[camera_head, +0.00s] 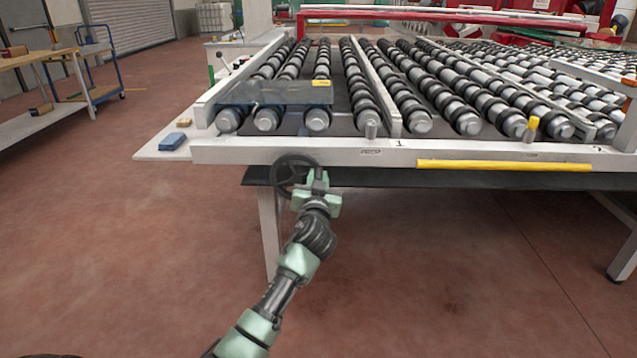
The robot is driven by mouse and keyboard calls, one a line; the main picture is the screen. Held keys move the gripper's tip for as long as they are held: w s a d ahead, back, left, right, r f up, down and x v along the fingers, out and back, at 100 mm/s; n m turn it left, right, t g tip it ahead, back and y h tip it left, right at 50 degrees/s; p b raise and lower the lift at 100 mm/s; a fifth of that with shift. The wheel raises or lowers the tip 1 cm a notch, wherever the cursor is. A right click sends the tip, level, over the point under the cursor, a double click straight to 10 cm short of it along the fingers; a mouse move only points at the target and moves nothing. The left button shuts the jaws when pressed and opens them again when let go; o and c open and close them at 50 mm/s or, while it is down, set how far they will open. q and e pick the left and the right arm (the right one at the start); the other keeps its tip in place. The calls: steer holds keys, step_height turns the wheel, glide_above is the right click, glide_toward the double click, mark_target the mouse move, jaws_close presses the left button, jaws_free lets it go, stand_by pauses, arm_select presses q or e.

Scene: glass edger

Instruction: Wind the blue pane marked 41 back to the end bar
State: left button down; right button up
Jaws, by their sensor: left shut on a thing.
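The blue pane (272,93) is see-through and lies across the rollers at the near left end of the roller table. A small yellow label (322,83) is on its right end; its number is too small to read. A white end bar (240,151) runs along the table's front, nearer than the pane, with roller ends showing between them. A dark handwheel (284,176) is mounted below this bar. My left gripper (315,182) is shut on the handwheel at its right side. My right gripper is not in view.
A blue block (173,141) and a small tan block (184,122) lie on the white side shelf (150,152). A yellow strip (503,166) is on the bar's front. A blue trolley (98,62) and a workbench (35,60) stand at left. The floor between is clear.

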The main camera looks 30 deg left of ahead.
mark_target(308, 161)
arm_select(q)
steer(key=shift+s+a+r+n, duration=0.15)
steer(key=shift+r+n, duration=0.2)
steer(key=shift+n, duration=0.55)
steer(key=shift+a+r+n, duration=0.1)
steer(key=shift+r+n, duration=0.1)
steer(key=shift+n, duration=0.2)
steer(key=shift+s+a+r+n, duration=0.15)
steer(key=shift+a+r+n, duration=0.2)
steer(key=shift+n, duration=0.35)
steer(key=shift+s+a+r+n, duration=0.15)
steer(key=shift+r+n, duration=0.15)
steer(key=shift+n, duration=0.4)
steer(key=shift+s+a+r+n+p, duration=0.25)
steer(key=shift+a+n+p, duration=0.1)
steer(key=shift+n, duration=0.45)
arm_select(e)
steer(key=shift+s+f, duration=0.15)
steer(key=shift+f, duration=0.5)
arm_select(q)
steer(key=c, duration=1.3)
jaws_free()
